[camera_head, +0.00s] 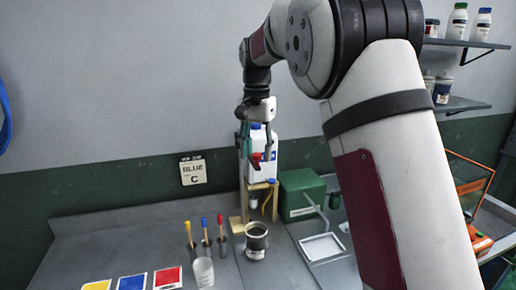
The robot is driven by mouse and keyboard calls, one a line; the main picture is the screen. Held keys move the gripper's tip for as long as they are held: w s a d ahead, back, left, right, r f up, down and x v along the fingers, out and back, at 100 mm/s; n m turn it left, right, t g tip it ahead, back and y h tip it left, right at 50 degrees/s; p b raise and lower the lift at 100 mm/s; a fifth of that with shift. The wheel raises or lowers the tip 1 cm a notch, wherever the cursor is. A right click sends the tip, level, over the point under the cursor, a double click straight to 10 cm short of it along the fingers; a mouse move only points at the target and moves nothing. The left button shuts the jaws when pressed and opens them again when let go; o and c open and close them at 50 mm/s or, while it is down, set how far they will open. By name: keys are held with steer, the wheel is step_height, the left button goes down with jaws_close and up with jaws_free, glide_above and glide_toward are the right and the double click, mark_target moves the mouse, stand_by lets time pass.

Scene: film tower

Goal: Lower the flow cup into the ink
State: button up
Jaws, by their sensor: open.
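A dark can (256,247) with a pale label and a light rim stands upright on the grey bench; its dark inside may be the ink. I cannot pick out the flow cup for sure. My gripper (256,156) is open above and behind the can, in front of a white jug. A small red thing shows by its fingertips, too small to make out.
A clear cup (204,271) and several colour-tipped sticks (205,228) stand left of the can. A white jug (264,166), a green box (301,193) and a white tray (322,246) are behind and right. Yellow, blue and red cards (132,283) lie at front left.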

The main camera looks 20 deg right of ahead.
steer(key=shift+f, duration=0.15)
jaws_close()
steer(key=shift+f, duration=0.1)
step_height(320, 180, down, 20)
steer(key=b, duration=0.2)
steer(key=shift+f, duration=0.15)
stand_by(0.3)
jaws_free()
steer(key=shift+f, duration=0.1)
